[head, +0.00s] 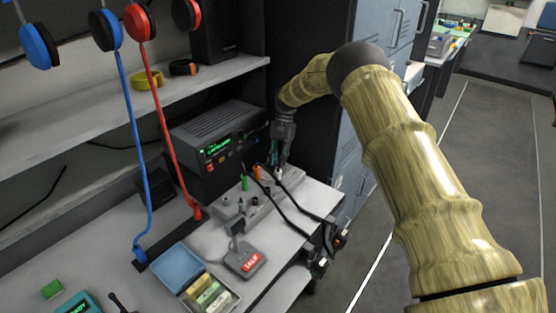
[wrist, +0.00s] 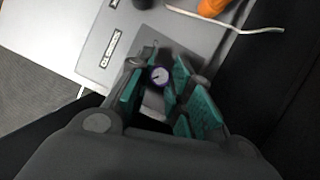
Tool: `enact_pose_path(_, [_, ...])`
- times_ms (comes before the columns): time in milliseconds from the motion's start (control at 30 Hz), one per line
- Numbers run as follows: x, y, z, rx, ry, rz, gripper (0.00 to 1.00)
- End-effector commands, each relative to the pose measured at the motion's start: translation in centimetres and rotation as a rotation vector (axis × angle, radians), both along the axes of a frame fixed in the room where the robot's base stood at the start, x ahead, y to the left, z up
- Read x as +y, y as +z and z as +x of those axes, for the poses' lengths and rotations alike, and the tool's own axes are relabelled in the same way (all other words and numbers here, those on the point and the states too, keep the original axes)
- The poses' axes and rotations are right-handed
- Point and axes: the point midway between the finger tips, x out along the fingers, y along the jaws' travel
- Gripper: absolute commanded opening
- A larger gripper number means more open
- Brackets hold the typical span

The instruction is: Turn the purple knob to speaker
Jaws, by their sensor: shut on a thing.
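The purple knob (wrist: 157,76) shows in the wrist view as a round purple cap with a pale top. It sits on a grey panel (wrist: 150,32) with small white labels too small to read. My gripper (head: 277,158) reaches down to the panel at the back right of the desk in the head view. In the wrist view its teal-padded fingers stand on both sides of the knob, shut on it. In the head view the knob is hidden by the gripper. I cannot read which position the knob points to.
Black cables (head: 290,205) run from the panel over the desk's right edge. A green plug (head: 244,183) and an orange plug (head: 257,172) stand in the panel. A radio unit (head: 217,145) stands behind. A TALK microphone base (head: 243,259) and grey tray (head: 229,297) lie in front.

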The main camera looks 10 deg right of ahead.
Motion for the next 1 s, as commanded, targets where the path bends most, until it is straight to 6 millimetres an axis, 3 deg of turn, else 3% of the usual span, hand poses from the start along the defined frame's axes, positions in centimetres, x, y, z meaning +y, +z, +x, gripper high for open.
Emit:
enact_pose_path(133, [-0.1, 0.0, 0.0, 0.000, -0.001, -0.002, 0.00])
enact_pose_path(167, [-0.1, 0.0, 0.0, 0.000, -0.001, -0.002, 0.26])
enact_pose_path(267, [-0.1, 0.0, 0.0, -0.001, -0.001, -0.001, 0.42])
enact_pose_path(667, [0.0, 0.5, 0.0, -0.001, 0.000, -0.001, 0.42])
enact_pose_path(1000, [0.0, 5.7, 0.1, -0.002, 0.000, -0.001, 0.42])
